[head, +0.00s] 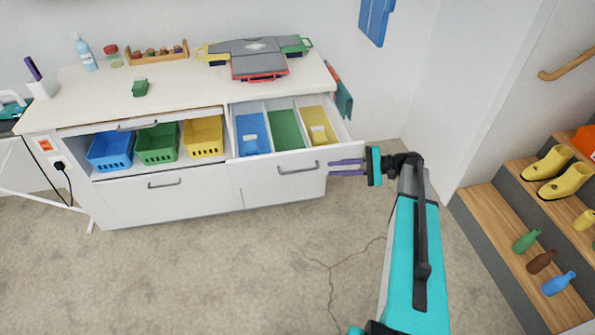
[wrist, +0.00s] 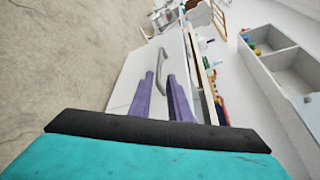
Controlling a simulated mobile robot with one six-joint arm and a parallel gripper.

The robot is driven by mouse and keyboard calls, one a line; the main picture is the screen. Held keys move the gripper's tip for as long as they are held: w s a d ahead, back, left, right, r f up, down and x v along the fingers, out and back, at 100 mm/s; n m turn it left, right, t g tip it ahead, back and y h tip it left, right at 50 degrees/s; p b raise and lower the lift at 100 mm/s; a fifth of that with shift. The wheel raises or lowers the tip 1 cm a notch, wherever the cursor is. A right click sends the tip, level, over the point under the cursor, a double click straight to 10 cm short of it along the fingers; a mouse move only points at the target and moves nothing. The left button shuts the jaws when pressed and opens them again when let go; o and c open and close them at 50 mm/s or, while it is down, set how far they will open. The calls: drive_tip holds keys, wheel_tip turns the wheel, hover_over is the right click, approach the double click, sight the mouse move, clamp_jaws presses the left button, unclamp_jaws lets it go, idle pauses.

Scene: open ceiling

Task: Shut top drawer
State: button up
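The top drawer (head: 341,137) on the right of the white cabinet is pulled out. Its inside shows blue, green and yellow sections. Its white front bears a grey bar handle (head: 298,169), which also shows in the wrist view (wrist: 159,64). My gripper (head: 331,168) is just right of the drawer front in the head view, with its two purple fingers pointing left toward it. The fingers are apart with nothing between them, also in the wrist view (wrist: 161,76). I cannot tell whether they touch the drawer.
Left of the drawer, an open shelf holds blue (head: 110,151), green (head: 157,144) and yellow (head: 203,136) baskets. A closed lower drawer (head: 165,199) is below. Wooden steps (head: 505,220) with boots and bottles stand at right.

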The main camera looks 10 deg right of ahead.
sight(299, 171)
drive_tip(key=p+x, duration=0.4)
drive_tip(key=x, duration=0.8)
drive_tip(key=shift+s, duration=0.1)
drive_tip(key=shift+x, duration=0.95)
drive_tip(key=shift+c, duration=0.3)
clamp_jaws()
